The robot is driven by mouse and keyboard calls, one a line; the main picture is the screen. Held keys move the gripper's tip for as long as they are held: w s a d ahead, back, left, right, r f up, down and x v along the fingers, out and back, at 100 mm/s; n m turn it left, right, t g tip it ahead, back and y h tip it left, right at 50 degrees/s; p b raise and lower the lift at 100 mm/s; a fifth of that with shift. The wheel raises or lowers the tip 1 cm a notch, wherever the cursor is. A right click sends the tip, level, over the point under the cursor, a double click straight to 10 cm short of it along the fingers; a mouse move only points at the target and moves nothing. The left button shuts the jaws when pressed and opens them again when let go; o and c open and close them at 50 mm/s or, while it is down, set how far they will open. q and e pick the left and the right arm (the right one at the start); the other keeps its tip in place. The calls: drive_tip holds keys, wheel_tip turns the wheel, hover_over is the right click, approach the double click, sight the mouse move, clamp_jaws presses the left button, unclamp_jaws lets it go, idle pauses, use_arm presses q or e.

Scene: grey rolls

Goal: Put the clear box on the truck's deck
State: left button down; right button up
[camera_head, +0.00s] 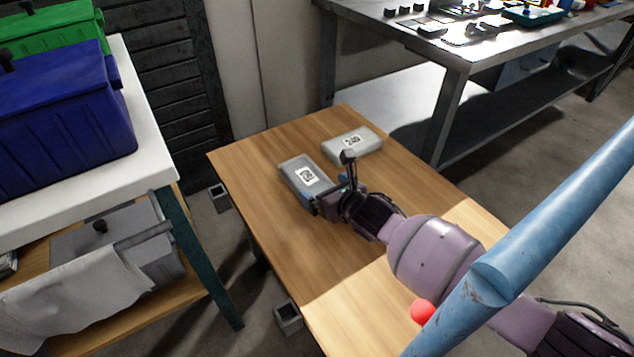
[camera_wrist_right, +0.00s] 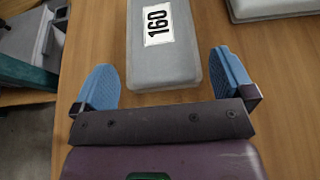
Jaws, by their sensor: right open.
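A grey box (camera_head: 293,167) with a white label lies flat on the wooden deck (camera_head: 285,245). In the right wrist view this box (camera_wrist_right: 160,72) has a label reading 160. A second grey labelled box (camera_head: 370,137) lies to its right on the deck; its edge (camera_wrist_right: 270,8) shows in the wrist view. Neither box looks see-through, so I cannot tell which is the clear box. My right gripper (camera_head: 330,186) is open and empty. Its blue fingers (camera_wrist_right: 165,82) stand apart around the near end of the 160 box. My left gripper is out of view.
A blue tube (camera_head: 535,240) slants across the right foreground. A white-topped shelf (camera_head: 60,190) with blue and green bins (camera_head: 65,110) stands at left. A metal workbench (camera_head: 470,55) is behind at right. The deck's near left part is bare.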

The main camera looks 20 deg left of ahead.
drive_tip(key=p+v, duration=0.1)
drive_tip(key=v, duration=0.2)
drive_tip(key=p+v, duration=0.1)
drive_tip(key=v, duration=0.2)
drive_tip(key=shift+r, duration=0.4)
drive_tip(key=shift+s+d+p, duration=0.35)
drive_tip(key=shift+d, duration=0.1)
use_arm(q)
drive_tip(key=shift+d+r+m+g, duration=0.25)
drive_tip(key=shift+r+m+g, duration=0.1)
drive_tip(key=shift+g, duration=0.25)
use_arm(e)
drive_tip(key=shift+s+d, duration=0.1)
drive_tip(key=shift+s, duration=0.05)
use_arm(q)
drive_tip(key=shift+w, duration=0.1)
